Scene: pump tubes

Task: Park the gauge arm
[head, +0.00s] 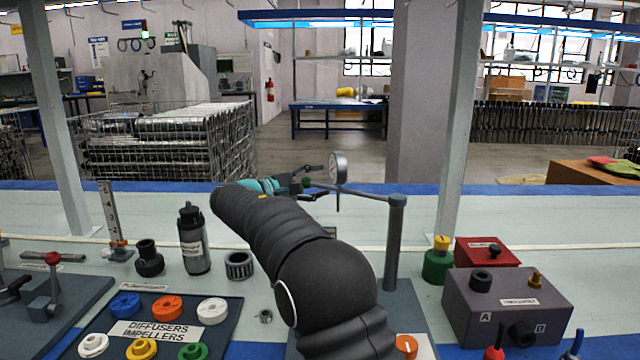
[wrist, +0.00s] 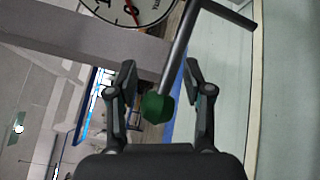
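The gauge arm (head: 362,193) is a grey bar reaching left from the top of an upright post (head: 393,245). It carries a round dial gauge (head: 339,168) and ends in a green knob (head: 306,183). In the wrist view the dial (wrist: 128,8) is cut off by the top edge. The green knob (wrist: 156,108) lies between the two fingers of my gripper (wrist: 160,74), with the bar running up and right past the fingertips. The fingers are apart, with a visible gap on both sides of the knob.
A grey valve box (head: 510,300), a red box (head: 487,251) and a green jar with a yellow top (head: 437,262) stand right of the post. A tray of coloured rings (head: 170,305), a black bottle (head: 193,240) and a ruler stand (head: 113,220) are left.

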